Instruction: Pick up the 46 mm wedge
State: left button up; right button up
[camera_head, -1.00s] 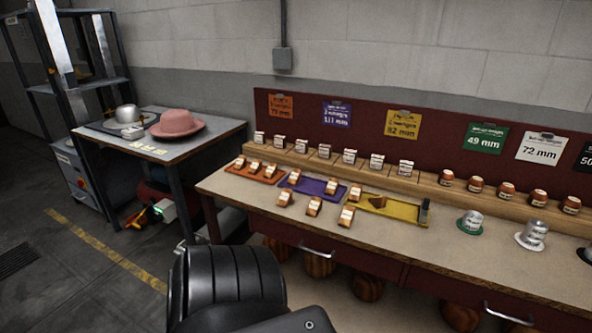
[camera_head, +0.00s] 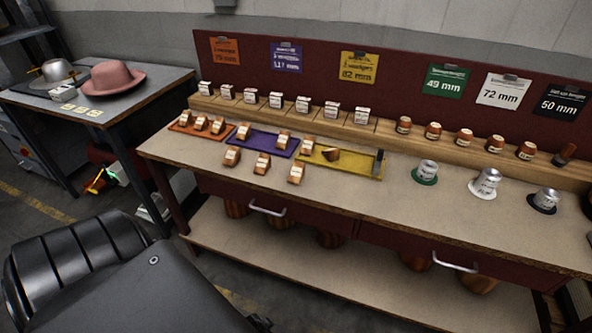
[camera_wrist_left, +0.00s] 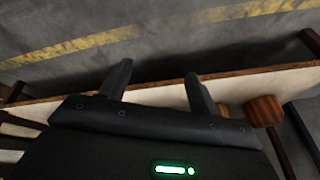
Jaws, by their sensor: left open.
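Several small wooden wedges with white labels are on the bench; their numbers are too small to read, so I cannot tell which is 46 mm. Three stand loose in front of the trays: a left wedge (camera_head: 232,156), a middle wedge (camera_head: 262,163) and a right wedge (camera_head: 296,174). Others sit on the orange tray (camera_head: 178,127) and purple tray (camera_head: 263,141), and a darker one on the yellow tray (camera_head: 365,169). My left gripper (camera_wrist_left: 157,82) is open and empty in the left wrist view, with pale board beyond its fingers. My right gripper is not in view.
White-labelled blocks (camera_head: 303,103) and brown bobbin-like pieces (camera_head: 433,131) line the back ledge. Metal pieces (camera_head: 486,184) stand at right. A side table holds a pink hat (camera_head: 113,77). The bench front (camera_head: 300,207) has drawer handles and a lower shelf (camera_head: 290,262).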

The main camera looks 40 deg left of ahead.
pick_arm(q)
jog(key=w+a+r+n+t+p, duration=0.1)
jog(key=w+a+r+t, duration=0.2)
jog(key=w+r, duration=1.2)
jog(key=n+t+y+p, duration=0.2)
jog(key=n+t+y, duration=0.15)
jog(key=t, duration=0.25)
send_near(296, 171)
jog(key=w, duration=0.1)
jog(key=x, duration=0.5)
jog(key=shift+d, duration=0.1)
jog(key=shift+p+x, duration=0.4)
jog(key=shift+x, duration=1.65)
jog(key=shift+w+a+f, duration=0.35)
jog(key=shift+w, duration=0.05)
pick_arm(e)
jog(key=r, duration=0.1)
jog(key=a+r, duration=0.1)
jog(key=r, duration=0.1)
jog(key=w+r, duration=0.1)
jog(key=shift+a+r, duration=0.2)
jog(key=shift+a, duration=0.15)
pick_arm(q)
jog(key=shift+c, duration=0.4)
jog(key=c, duration=1)
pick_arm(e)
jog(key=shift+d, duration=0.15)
